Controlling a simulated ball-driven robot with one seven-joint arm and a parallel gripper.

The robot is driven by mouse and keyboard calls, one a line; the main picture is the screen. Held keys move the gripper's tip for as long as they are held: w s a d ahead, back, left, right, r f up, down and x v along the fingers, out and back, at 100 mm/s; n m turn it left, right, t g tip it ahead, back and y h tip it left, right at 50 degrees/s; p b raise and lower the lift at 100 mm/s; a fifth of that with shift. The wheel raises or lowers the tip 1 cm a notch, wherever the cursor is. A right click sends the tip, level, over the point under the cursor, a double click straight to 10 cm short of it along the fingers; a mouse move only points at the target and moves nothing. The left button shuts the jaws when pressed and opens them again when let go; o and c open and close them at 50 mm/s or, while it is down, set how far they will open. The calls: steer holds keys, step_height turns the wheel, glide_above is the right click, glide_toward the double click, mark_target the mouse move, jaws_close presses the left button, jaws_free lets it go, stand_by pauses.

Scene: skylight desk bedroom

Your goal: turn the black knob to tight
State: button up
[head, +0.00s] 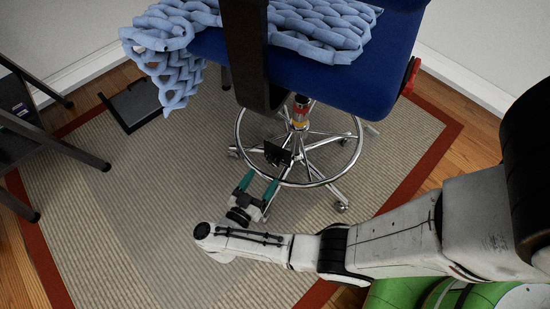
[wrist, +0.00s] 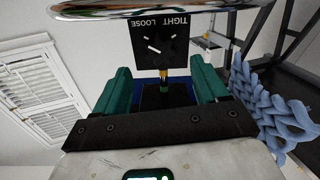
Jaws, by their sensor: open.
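The black knob (wrist: 160,48) is hard to tell from its black square plate (wrist: 141,58) in the wrist view. The plate carries the words TIGHT and LOOSE, upside down in this view, and white marks. In the head view the black knob and plate (head: 277,154) show small beside the chair's chrome foot ring (head: 240,138). My gripper (wrist: 161,82) has its two teal fingers spread, with nothing held between them. The plate lies beyond the fingertips and looks apart from them. My gripper also shows in the head view (head: 258,188), just below the knob.
A blue chair seat (head: 345,75) with a light-blue knitted blanket (head: 175,55) stands above. The chair's chrome legs and casters rest on a beige rug (head: 115,200) with a red border. Dark shelving (head: 50,145) is at left. The rug left of my gripper is clear.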

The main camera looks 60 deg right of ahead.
mark_target(272, 163)
steer(key=d+b, duration=0.1)
steer(key=d, duration=0.7)
steer(key=shift+w, duration=0.15)
steer(key=shift+c, duration=0.4)
steer(key=c, duration=1)
